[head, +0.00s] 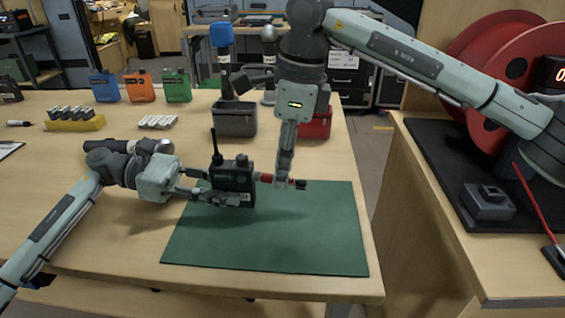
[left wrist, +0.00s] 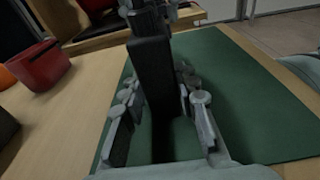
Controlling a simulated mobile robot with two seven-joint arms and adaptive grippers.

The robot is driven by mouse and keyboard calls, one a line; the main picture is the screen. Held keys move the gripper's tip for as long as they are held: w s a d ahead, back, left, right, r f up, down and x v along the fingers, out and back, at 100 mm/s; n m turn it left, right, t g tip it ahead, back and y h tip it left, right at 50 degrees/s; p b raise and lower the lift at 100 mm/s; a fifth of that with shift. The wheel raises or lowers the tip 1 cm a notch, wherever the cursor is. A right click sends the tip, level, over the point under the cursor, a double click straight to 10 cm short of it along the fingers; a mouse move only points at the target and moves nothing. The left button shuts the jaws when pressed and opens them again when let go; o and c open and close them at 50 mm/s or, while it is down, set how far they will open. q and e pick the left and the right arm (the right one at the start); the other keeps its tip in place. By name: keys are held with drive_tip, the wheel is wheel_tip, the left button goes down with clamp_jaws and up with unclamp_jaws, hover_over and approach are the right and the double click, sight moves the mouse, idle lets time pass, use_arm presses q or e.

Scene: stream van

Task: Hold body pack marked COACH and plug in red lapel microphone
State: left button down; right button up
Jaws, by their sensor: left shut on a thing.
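My left gripper (head: 225,192) is shut on the pack from the left. In the left wrist view the pack (left wrist: 152,75) is between the fingers of the left gripper (left wrist: 162,92). My right gripper (head: 284,183) points down just right of the pack, closed across the red lapel microphone (head: 266,178). The red end faces the pack's side; whether it is touching or inserted cannot be told.
Blue (head: 104,86), orange (head: 140,87) and green (head: 177,86) packs stand at the back left. A dark grey bin (head: 235,120) and a red bin (head: 316,125) stand behind the mat. The mat's front half is clear.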

use_arm(q)
drive_tip(key=c, duration=1.1)
unclamp_jaws()
use_arm(e)
wheel_tip(320, 180, up, 12)
drive_tip(key=d, duration=0.1)
drive_tip(key=shift+d+f, duration=0.2)
drive_tip(key=shift+d, duration=0.2)
use_arm(q)
drive_tip(key=shift+o, duration=0.2)
